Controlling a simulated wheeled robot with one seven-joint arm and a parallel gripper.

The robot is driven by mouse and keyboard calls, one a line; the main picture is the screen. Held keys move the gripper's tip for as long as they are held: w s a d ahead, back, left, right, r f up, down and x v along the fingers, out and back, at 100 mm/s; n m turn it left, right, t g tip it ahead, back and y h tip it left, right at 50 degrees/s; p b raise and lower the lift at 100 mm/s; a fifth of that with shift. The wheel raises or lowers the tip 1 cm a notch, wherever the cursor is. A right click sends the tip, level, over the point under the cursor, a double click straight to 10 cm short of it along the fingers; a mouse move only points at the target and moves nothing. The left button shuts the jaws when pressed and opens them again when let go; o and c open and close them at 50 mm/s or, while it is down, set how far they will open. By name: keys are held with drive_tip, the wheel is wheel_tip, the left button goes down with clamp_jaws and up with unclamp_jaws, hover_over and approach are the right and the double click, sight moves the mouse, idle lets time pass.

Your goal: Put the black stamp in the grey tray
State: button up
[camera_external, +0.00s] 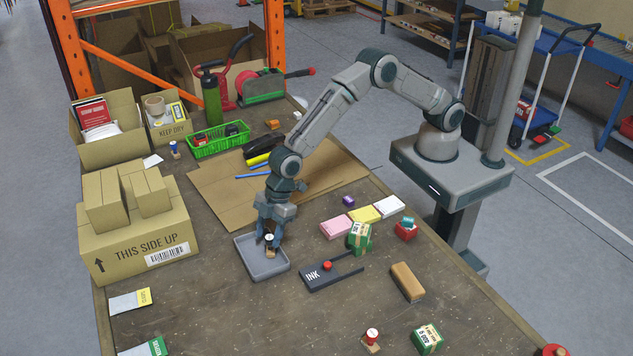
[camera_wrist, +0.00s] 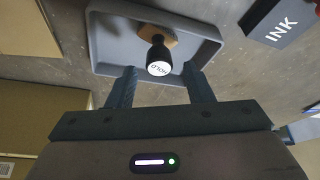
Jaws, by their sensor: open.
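The black stamp (camera_wrist: 158,55) has a round black handle with a white top marked HOLD and a wooden base. In the external view the stamp (camera_external: 269,240) shows between my fingers, over the grey tray (camera_external: 277,273). My gripper (camera_wrist: 160,85) is open, and its fingers are apart on either side of the stamp's top in the wrist view. I cannot tell whether the fingers touch it. In the external view my gripper (camera_external: 268,236) points down at the tray.
The dark INK pad (camera_external: 333,274) lies right of the tray. A large cardboard box (camera_external: 150,245) stands to the left. A flat cardboard sheet (camera_external: 225,190) lies behind. The table in front of the tray is mostly clear.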

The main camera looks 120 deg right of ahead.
drive_tip(key=s+d+r+m+b, duration=0.1)
drive_tip(key=s+d+r, duration=0.1)
drive_tip(key=s+r, duration=0.65)
drive_tip(key=s+d+r+b, duration=0.1)
drive_tip(key=s+d+r, duration=0.2)
drive_tip(key=s+r, duration=0.5)
drive_tip(key=s+d+m+h, duration=0.1)
drive_tip(key=s+d, duration=0.1)
drive_tip(key=s, duration=1.2)
drive_tip(key=s+d+r+m+g, duration=0.1)
drive_tip(key=s+d+m, duration=0.1)
drive_tip(key=s, duration=1.3)
drive_tip(key=shift+d+r+h, duration=0.15)
drive_tip(key=shift+d+h, duration=0.25)
drive_tip(key=shift+d, duration=0.35)
